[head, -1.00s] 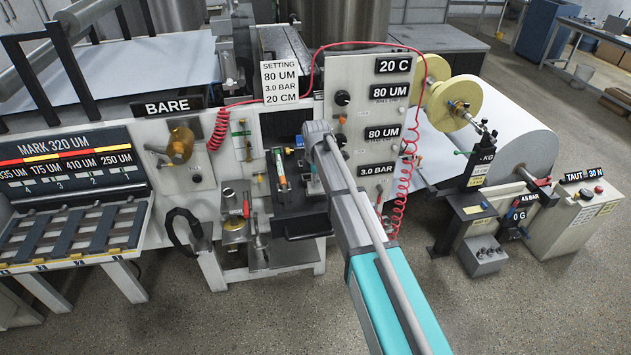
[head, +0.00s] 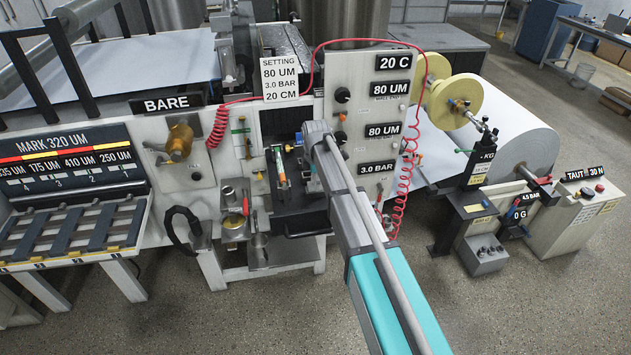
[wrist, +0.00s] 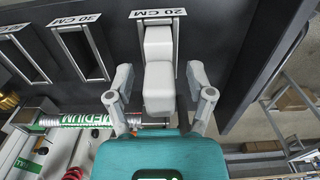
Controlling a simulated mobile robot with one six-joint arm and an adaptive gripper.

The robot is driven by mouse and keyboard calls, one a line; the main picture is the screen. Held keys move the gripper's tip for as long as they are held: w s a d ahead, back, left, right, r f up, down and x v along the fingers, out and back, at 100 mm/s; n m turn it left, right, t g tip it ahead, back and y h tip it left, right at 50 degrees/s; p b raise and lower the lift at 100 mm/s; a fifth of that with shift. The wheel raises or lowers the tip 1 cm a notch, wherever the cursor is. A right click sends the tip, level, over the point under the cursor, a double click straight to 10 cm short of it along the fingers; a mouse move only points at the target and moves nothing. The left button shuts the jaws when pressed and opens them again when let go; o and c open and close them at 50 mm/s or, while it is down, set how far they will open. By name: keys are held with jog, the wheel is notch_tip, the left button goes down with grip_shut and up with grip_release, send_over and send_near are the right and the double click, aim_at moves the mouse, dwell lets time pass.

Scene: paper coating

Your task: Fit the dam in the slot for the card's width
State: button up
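The dam (wrist: 159,88) is a pale block in the wrist view, with its far part inside the frame of the slot labelled 20 CM (wrist: 177,47). I cannot tell how deep it sits. My gripper (wrist: 160,73) is around the dam's near block, one finger on each side. Dark gaps show between both fingers and the block, so the gripper looks open. In the head view my arm hides the dam and the gripper. The setting card (head: 280,80) reads 80 UM, 3.0 BAR, 20 CM.
The 30 CM slot (wrist: 82,54) and another slot (wrist: 28,58) at the left are empty. A green-and-white MEDIUM roll (wrist: 85,121) lies left of my gripper. A red coiled hose (head: 403,180) hangs right of my arm beside the panel.

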jog(key=shift+r, duration=0.1)
dwell(0.3)
notch_tip(320, 180, up, 10)
jog(key=p, duration=0.9)
jog(key=shift+f+p, duration=0.25)
jog(key=shift+p, duration=0.15)
dwell(0.7)
jog(key=s+d+f+m+b, duration=0.8)
jog(key=s+d+m, duration=0.2)
jog(key=s, duration=0.3)
jog(key=s+d+f+m+b, duration=0.7)
jog(key=s+d+m, duration=0.4)
jog(key=s+d, duration=0.1)
jog(key=shift+s+d+f+b, duration=0.15)
jog(key=shift+s+f+b, duration=0.25)
jog(key=shift+s, duration=0.2)
